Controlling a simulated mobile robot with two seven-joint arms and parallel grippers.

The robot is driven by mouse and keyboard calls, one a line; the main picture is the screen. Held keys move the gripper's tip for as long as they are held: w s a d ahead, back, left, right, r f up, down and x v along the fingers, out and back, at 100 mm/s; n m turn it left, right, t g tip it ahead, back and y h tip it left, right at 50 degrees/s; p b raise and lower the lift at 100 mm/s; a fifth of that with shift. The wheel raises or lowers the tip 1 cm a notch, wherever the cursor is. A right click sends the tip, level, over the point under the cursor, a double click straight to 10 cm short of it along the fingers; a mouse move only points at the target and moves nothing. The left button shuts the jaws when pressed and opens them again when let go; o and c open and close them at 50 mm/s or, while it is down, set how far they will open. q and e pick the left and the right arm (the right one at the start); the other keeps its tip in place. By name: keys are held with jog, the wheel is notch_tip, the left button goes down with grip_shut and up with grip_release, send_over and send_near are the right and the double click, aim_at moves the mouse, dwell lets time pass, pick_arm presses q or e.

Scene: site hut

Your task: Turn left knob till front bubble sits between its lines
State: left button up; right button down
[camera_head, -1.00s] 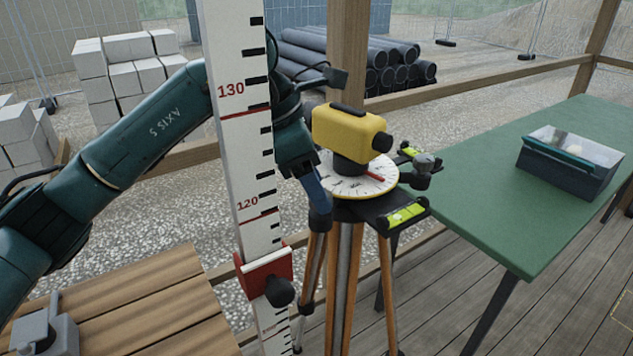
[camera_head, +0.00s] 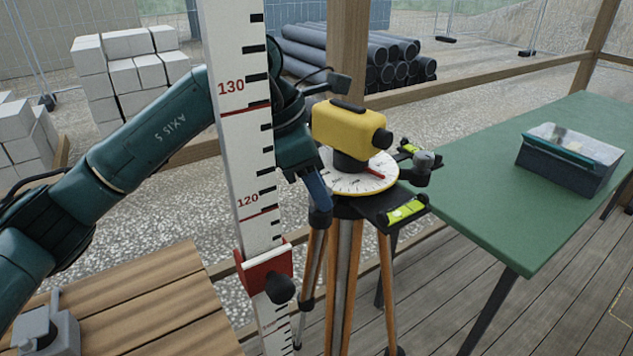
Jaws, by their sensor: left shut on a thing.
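The yellow level (camera_head: 350,130) sits on a round white dial (camera_head: 358,184) on top of a wooden-legged tripod. The front bubble vial (camera_head: 406,210), yellow-green, lies on the dark plate's front edge. Its bubble is too small to place against the lines. A second vial (camera_head: 408,148) is at the back right. My left gripper (camera_head: 319,198) points down at the left side of the dial, shut on the left knob (camera_head: 320,216), mostly hidden by the fingers. A grey-topped knob (camera_head: 424,164) is at the right. My right gripper is not in view.
A tall white staff (camera_head: 240,130) with a red clamp (camera_head: 264,271) stands in front of my left arm. A green table (camera_head: 480,200) with a clear-lidded box (camera_head: 568,160) is at the right. A slatted wooden bench (camera_head: 150,310) is at lower left.

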pick_arm(q)
jog(key=shift+m, duration=0.3)
jog(key=m+g, duration=0.1)
jog(key=m, duration=0.1)
jog(key=shift+w+m+b, duration=0.1)
jog(key=shift+m+b, duration=0.2)
jog(key=shift+m, duration=0.1)
jog(key=m+g, duration=0.2)
jog(key=m, duration=0.2)
jog(key=shift+w+r, duration=0.1)
jog(key=shift+w, duration=0.05)
jog(key=m, duration=0.2)
jog(key=m+g+y+p, duration=0.1)
jog(key=m, duration=0.1)
jog(key=shift+d+m+y, duration=0.15)
jog(key=shift+m+y, duration=0.15)
jog(key=shift+m, duration=0.1)
jog(key=shift+w+m+g+y+p, duration=0.1)
jog(key=shift+m+g+y+p, duration=0.25)
jog(key=shift+m, duration=1.15)
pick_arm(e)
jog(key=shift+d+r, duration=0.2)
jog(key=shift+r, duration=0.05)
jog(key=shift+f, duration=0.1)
pick_arm(q)
jog(key=o, duration=1)
jog(key=shift+c, duration=0.2)
